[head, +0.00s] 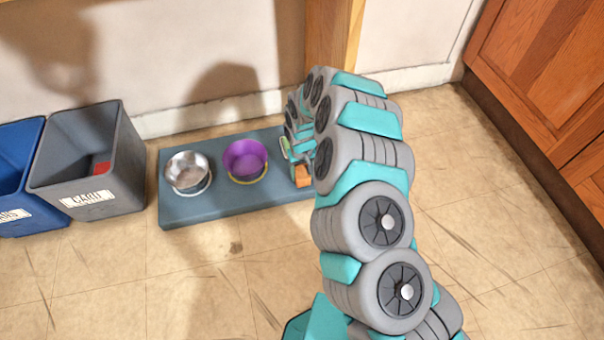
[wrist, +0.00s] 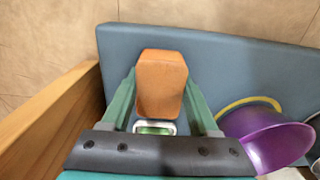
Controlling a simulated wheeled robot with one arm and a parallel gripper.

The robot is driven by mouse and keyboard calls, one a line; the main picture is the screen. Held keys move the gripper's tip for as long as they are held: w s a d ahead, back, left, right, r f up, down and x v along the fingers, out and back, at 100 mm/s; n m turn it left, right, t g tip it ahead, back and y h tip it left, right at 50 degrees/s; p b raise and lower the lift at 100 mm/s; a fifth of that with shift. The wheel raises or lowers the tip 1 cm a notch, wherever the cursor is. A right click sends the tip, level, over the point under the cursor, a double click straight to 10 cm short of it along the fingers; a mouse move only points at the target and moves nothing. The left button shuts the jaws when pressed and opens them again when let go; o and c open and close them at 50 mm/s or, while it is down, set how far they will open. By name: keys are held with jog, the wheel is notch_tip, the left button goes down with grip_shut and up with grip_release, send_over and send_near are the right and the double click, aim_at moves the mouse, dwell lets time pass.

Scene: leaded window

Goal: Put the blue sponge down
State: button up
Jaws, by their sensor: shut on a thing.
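My gripper (wrist: 160,92) points down over the blue-grey mat and is shut on an orange block (wrist: 161,70) with rounded edges. In the head view the orange block (head: 302,176) shows at the mat's right part, partly hidden by my arm. I cannot tell whether the block touches the mat. I make out no blue sponge in either view. A small green and white piece (wrist: 155,127) shows between the fingers near the palm; I cannot tell what it is.
The mat (head: 215,208) bears a metal bowl (head: 187,170) and a purple bowl (head: 245,160), left of my gripper. A grey bin (head: 90,160) and a blue bin (head: 20,175) stand farther left. A wooden post (head: 330,35) rises behind. Wooden cabinets (head: 550,80) stand right. Front floor is clear.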

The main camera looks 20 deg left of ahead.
aim_at(302, 171)
jog(key=shift+f, duration=0.15)
jog(key=o, duration=1.3)
notch_tip(302, 171, up, 11)
jog(key=shift+r+p, duration=0.15)
jog(key=shift+p, duration=0.6)
jog(key=shift+r, duration=0.5)
